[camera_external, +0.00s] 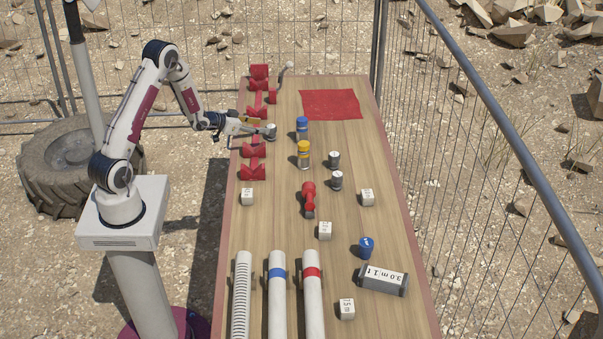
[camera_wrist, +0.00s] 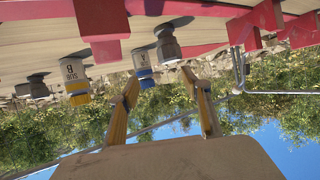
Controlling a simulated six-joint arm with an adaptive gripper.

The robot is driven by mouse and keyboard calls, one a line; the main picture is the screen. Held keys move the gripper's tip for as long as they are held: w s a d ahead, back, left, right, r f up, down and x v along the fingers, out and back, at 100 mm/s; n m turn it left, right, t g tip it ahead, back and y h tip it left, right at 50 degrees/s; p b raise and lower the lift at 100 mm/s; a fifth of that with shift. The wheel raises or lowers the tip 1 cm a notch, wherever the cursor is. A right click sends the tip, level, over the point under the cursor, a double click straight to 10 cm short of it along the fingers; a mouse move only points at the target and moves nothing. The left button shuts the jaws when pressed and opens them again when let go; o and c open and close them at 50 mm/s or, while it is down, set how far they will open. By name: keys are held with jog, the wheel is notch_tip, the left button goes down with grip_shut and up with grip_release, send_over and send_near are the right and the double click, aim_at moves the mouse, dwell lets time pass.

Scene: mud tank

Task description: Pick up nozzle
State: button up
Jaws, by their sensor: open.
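A small grey cylindrical fitting (camera_external: 271,131), which looks like the nozzle, stands on the table near the red holders. It also shows in the wrist view (camera_wrist: 167,46), just beyond my fingertips. A red and black piece (camera_external: 309,197) lies farther forward on the table; I cannot tell whether it is a nozzle too. My gripper (camera_external: 258,128) reaches in low from the left, close to the grey fitting. In the wrist view its two yellow-padded fingers (camera_wrist: 161,78) are apart with nothing between them. I cannot tell from these views whether they touch the fitting.
Red V-shaped holders (camera_external: 252,171) line the table's left edge beside my gripper. A blue-capped bottle (camera_external: 302,127) and a yellow-capped bottle (camera_external: 304,154) stand right of the fitting. White cubes, grey cylinders (camera_external: 333,160) and pipes (camera_external: 277,295) occupy the rest. A red mat (camera_external: 331,104) lies clear.

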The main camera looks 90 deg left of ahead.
aim_at(271, 133)
jog(key=shift+s+a+f, duration=0.4)
jog(key=shift+a+f, duration=0.05)
jog(key=shift+f, duration=0.15)
jog(key=shift+s+a+f, duration=0.35)
jog(key=shift+a+f, duration=0.05)
jog(key=shift+f, duration=0.15)
jog(key=shift+w, duration=0.1)
jog(key=shift+x, duration=1.25)
jog(key=shift+a, duration=0.1)
jog(key=shift+x, duration=2.5)
jog(key=shift+a+r, duration=0.1)
jog(key=shift+r, duration=0.05)
jog(key=c, duration=1.2)
